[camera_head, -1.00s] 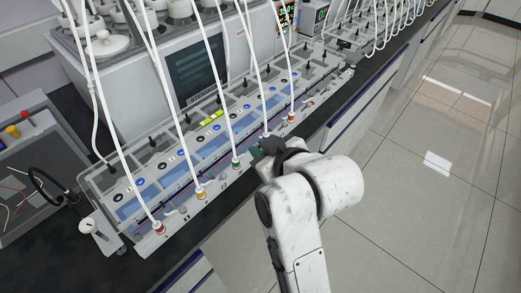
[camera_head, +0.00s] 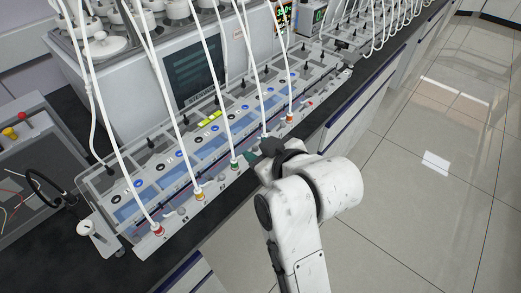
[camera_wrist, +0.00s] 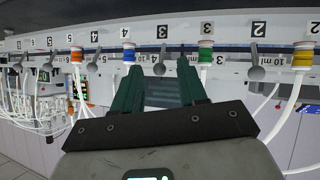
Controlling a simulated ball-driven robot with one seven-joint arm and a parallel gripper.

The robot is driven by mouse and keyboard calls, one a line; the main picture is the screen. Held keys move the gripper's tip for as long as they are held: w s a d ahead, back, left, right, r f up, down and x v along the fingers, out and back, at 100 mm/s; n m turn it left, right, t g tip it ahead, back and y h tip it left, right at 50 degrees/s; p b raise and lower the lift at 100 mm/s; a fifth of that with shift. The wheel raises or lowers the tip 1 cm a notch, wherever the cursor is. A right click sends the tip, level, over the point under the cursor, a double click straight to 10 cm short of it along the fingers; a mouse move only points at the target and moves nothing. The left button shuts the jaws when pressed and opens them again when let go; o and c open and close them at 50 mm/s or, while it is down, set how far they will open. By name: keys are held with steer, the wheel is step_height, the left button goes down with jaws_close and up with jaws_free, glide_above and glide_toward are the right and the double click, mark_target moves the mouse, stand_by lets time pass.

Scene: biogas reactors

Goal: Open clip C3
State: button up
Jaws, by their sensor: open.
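My gripper (camera_wrist: 157,80) is open, its two green fingers parted and pointing at the front of the reactor rack. It also shows in the head view (camera_head: 264,151), at the rack's front edge. The wrist view is upside down. In it a grey clip (camera_wrist: 159,66) lies in the gap between the fingertips, below a black tag with a 3, so it looks like clip C3. I cannot tell whether the fingers touch it. In the head view my gripper hides this clip.
A similar grey clip (camera_wrist: 256,70) sits by the black 2 tag, another (camera_wrist: 93,65) by the black 4 tag. A green-capped port (camera_wrist: 206,50) and a blue-capped port (camera_wrist: 129,53) with white tubes flank the fingers. The floor (camera_head: 420,190) at right is clear.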

steer(key=v, duration=1)
steer(key=shift+s+d, duration=0.2)
steer(key=shift+s, duration=0.1)
steer(key=shift+r, duration=0.15)
